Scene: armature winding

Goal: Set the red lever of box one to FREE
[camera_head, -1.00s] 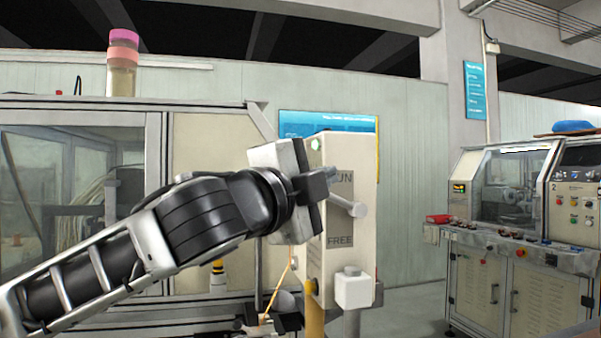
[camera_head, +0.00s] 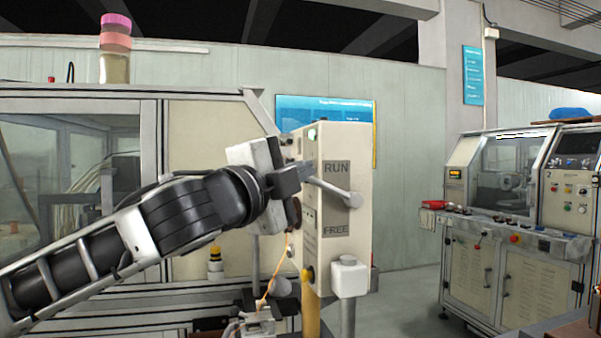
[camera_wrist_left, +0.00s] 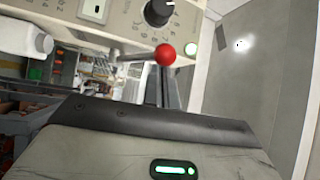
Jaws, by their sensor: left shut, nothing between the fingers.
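The cream box (camera_head: 358,170) stands upright at centre, with a RUN label (camera_head: 336,168) above a FREE label (camera_head: 336,230). A grey rod lever (camera_head: 355,199) slants down to the right, its end just below RUN. A red ball knob (camera_wrist_left: 165,54) on a rod shows in the left wrist view, near the box face with a black dial (camera_wrist_left: 159,12). My left gripper (camera_head: 306,172) is shut and empty at the box's left edge, at about RUN height, close to the rod's inner end. I cannot tell whether it touches the rod. My right gripper is not in view.
A white block with a round top (camera_head: 348,277) juts out below FREE. A glazed machine frame (camera_head: 150,150) stands behind my left arm. Another machine with a control panel (camera_head: 515,215) stands at the right. Floor (camera_head: 412,300) between box and machine is free.

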